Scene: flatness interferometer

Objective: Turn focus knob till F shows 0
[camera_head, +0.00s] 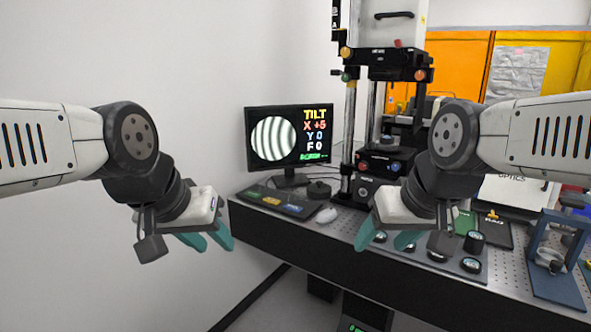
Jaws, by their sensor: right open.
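The monitor (289,136) shows a round fringe pattern with curved light and dark bands. Its text reads TILT, X +5, Y 0 and F 0. The interferometer stand (383,62) rises right of the monitor, with small coloured knobs at its upper part and a red knob (363,165) and a blue knob (396,167) lower down. I cannot tell which knob is the focus knob. My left gripper (207,240) is open and empty, left of the bench. My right gripper (386,240) is open and empty before the bench, below the stand; neither touches a knob.
Several round dark parts sit on a plate (470,268) near the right gripper. A blue frame (553,265) stands at the right edge.

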